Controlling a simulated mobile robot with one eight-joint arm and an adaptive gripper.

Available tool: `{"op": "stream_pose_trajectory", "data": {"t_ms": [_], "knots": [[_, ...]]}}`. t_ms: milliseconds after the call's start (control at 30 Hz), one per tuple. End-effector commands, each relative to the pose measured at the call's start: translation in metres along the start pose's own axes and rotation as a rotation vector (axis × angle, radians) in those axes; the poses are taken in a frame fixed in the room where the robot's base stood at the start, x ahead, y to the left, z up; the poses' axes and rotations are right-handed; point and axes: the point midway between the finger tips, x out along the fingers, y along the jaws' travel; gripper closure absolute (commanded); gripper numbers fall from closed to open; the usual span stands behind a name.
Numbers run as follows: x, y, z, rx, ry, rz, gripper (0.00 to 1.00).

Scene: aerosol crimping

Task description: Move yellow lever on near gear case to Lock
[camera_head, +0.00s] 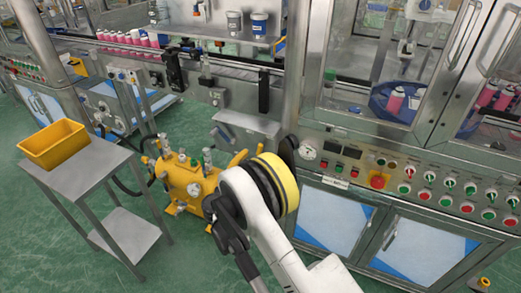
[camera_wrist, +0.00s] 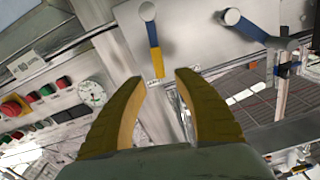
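In the wrist view, a lever (camera_wrist: 153,40) with a grey round knob, a blue shaft and a yellow end stands on a grey metal panel (camera_wrist: 190,50). The yellow end points down toward the gap between my fingertips. My gripper (camera_wrist: 160,80) is open, with its two yellow-brown fingers apart and nothing between them; contact with the lever is not visible. A second blue lever (camera_wrist: 255,32) with a grey knob is at the upper right. Lever markings are too small to read. In the head view, my arm hides the fingers.
A dial gauge (camera_wrist: 92,93) and red and green buttons (camera_wrist: 25,103) lie left of the fingers. In the head view, a yellow machine (camera_head: 185,180) stands left of my arm, near a metal table (camera_head: 80,170) with a yellow bin (camera_head: 54,146). Green floor is open at lower left.

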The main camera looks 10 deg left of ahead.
Motion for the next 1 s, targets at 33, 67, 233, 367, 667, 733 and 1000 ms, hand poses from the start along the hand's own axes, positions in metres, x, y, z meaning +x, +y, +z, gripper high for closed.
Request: {"op": "stream_pose_trajectory", "data": {"t_ms": [33,67,233,367,667,733,1000], "knots": [[0.012,0.002,0.003,0.0,0.0,0.003,0.63],[0.018,0.002,0.003,0.0,0.0,0.004,0.63],[0.048,0.002,0.003,0.001,-0.001,0.003,0.63],[0.062,0.001,0.002,0.001,-0.001,0.002,0.63],[0.069,0.001,0.0,0.001,-0.002,0.001,0.63],[0.068,0.001,0.0,0.001,-0.002,0.001,0.63],[0.068,0.001,0.0,0.001,-0.002,0.001,1.0]]}}
